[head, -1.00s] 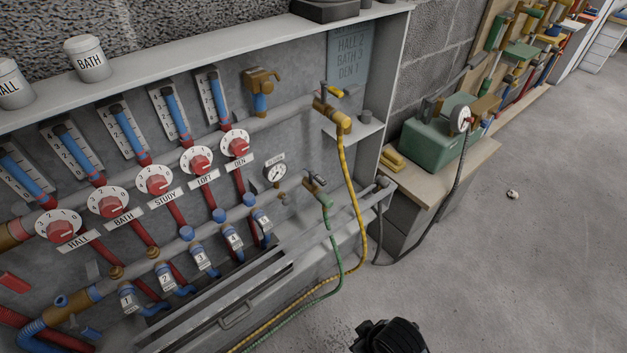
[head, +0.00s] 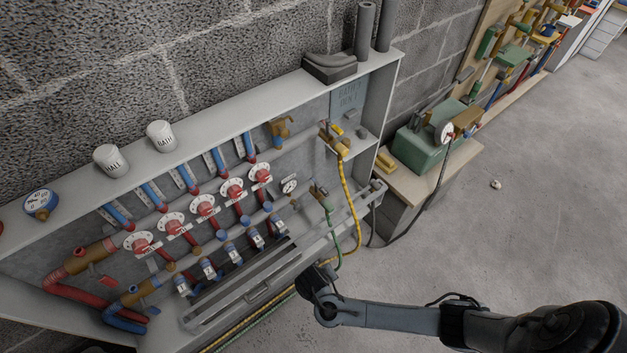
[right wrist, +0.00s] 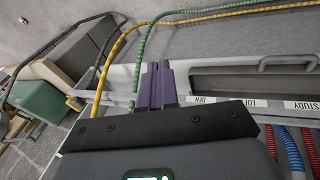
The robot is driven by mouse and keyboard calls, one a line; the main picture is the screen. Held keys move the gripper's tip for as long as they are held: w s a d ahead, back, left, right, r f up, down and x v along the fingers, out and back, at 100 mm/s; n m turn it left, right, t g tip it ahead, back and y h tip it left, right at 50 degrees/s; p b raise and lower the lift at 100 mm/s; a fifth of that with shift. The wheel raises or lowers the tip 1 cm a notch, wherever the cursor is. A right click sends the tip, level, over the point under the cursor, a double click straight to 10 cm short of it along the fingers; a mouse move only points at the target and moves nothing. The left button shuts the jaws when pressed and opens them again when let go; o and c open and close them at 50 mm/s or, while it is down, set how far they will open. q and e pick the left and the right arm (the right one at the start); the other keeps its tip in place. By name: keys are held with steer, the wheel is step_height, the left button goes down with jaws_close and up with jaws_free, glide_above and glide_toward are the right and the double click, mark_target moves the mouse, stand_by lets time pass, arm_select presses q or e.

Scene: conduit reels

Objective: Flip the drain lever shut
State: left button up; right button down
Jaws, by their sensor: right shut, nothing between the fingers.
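The lower pipe of the wall cabinet ends in a small valve (head: 319,190) with the green hose (head: 331,222) hanging from it. The upper pipe ends in a brass valve (head: 338,147) with a yellow lever (head: 336,129) and the yellow hose (head: 348,190). No drain label is readable on either, and the lower valve's lever is too small to judge its position. My right gripper, its purple fingers seen in the right wrist view (right wrist: 157,80), is shut and empty. It is in front of the cabinet's lower front edge, below and apart from the valves. My left gripper is out of view.
The cabinet's front rail (head: 210,310) and handle lie close to my right gripper. Red dials (head: 205,206) and labelled blue valves fill the cabinet. A green machine (head: 424,139) stands on a bench at right. Both hoses run down below the cabinet. Open floor lies at right.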

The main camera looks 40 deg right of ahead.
mark_target(324, 192)
arm_select(q)
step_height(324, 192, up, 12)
steer(key=p, duration=0.9)
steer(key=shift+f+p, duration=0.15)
steer(key=shift+p, duration=0.15)
arm_select(e)
steer(key=w+d+r+t+h, duration=0.1)
steer(key=w+r, duration=0.6)
steer(key=r, duration=0.3)
steer(key=w+d+r+t, duration=0.1)
steer(key=w+d+r, duration=0.1)
steer(key=w+r, duration=0.5)
step_height(324, 192, up, 4)
steer(key=shift+w+d+r+t+h, duration=0.2)
steer(key=shift+r+t+h, duration=0.1)
steer(key=shift+h, duration=0.1)
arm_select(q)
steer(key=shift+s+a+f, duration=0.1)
arm_select(e)
steer(key=shift+f, duration=0.15)
